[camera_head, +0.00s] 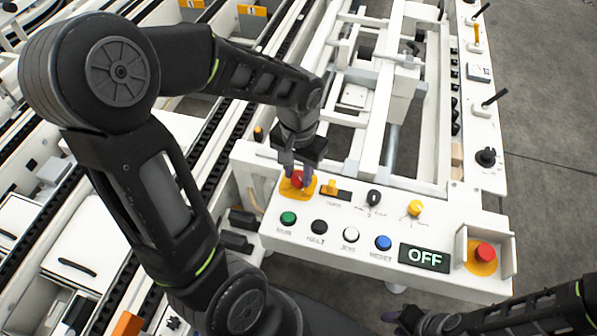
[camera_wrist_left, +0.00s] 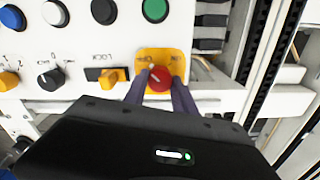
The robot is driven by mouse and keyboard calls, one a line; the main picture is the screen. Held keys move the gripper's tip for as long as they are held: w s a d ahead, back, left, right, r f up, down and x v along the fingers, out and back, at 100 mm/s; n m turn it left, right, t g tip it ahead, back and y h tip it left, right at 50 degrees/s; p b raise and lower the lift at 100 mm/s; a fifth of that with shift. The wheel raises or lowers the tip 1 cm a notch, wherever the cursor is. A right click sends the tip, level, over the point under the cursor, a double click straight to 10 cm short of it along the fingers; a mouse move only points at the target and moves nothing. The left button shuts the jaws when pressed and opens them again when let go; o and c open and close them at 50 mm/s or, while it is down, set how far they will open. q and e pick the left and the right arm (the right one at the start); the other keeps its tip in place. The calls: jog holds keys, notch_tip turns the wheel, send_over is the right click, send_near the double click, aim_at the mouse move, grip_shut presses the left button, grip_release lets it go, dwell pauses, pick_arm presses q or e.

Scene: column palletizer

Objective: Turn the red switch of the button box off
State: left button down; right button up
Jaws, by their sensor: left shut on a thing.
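The red switch (camera_head: 297,179) is a round red knob on a yellow plate at the upper left of the white button box (camera_head: 330,262). In the left wrist view the red switch (camera_wrist_left: 159,79) shows a pale mark on its face. My left gripper (camera_head: 296,172) reaches down over it, and its two fingers are closed on the knob's sides, one on each side, in the wrist view (camera_wrist_left: 160,92). The display (camera_head: 424,257) on the box reads OFF. My right gripper (camera_head: 400,318) shows only in part at the lower right edge, away from the box.
The box also bears green (camera_head: 288,218), black (camera_head: 319,227), white (camera_head: 351,235) and blue (camera_head: 383,243) buttons, a black knob (camera_head: 374,198) and yellow knobs. A red button (camera_head: 484,252) stands inside a white guard at the right. Conveyor rails run along the left.

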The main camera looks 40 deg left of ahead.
aim_at(299, 175)
dwell(0.3)
pick_arm(q)
jog(key=c, duration=1)
grip_release()
notch_tip(299, 175, up, 8)
jog(key=shift+f, duration=0.1)
